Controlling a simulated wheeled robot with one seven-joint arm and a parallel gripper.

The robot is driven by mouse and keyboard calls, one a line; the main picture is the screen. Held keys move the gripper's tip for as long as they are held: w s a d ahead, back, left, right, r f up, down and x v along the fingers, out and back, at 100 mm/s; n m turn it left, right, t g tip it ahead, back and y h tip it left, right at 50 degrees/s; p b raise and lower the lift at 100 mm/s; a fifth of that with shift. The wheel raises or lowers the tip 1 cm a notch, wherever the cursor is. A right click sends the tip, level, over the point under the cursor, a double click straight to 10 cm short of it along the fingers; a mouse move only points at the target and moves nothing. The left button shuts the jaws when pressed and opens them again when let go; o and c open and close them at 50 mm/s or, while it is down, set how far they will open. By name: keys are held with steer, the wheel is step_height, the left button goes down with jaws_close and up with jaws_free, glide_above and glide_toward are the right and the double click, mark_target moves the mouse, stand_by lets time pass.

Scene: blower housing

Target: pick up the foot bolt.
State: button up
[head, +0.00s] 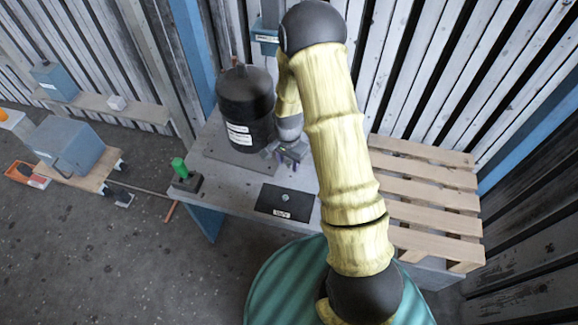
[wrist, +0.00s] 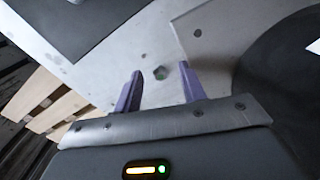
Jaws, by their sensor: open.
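A small hex bolt head with a greenish top, which looks like the foot bolt (wrist: 160,73), sits on the light grey surface in the wrist view. It lies between and slightly beyond the tips of my gripper (wrist: 159,84). The two purple fingers are spread apart with nothing between them, and I cannot tell their height above the bolt. In the head view my gripper (head: 288,155) hangs over the bench beside the black cylindrical housing (head: 246,105). The foot bolt cannot be made out there.
A black plate (head: 285,203) with a small round piece and a label lies on the grey bench (head: 229,175). A green-topped piece (head: 180,168) stands at the bench's left end. A wooden pallet (head: 425,186) is at the right. The black housing stands close to my gripper.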

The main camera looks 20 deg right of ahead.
stand_by(0.4)
steer(key=c, duration=0.8)
step_height(320, 180, up, 10)
steer(key=shift+r+p, duration=0.1)
steer(key=shift+p, duration=1.1)
step_height(320, 180, up, 5)
steer(key=p, duration=0.5)
glide_above(288, 165)
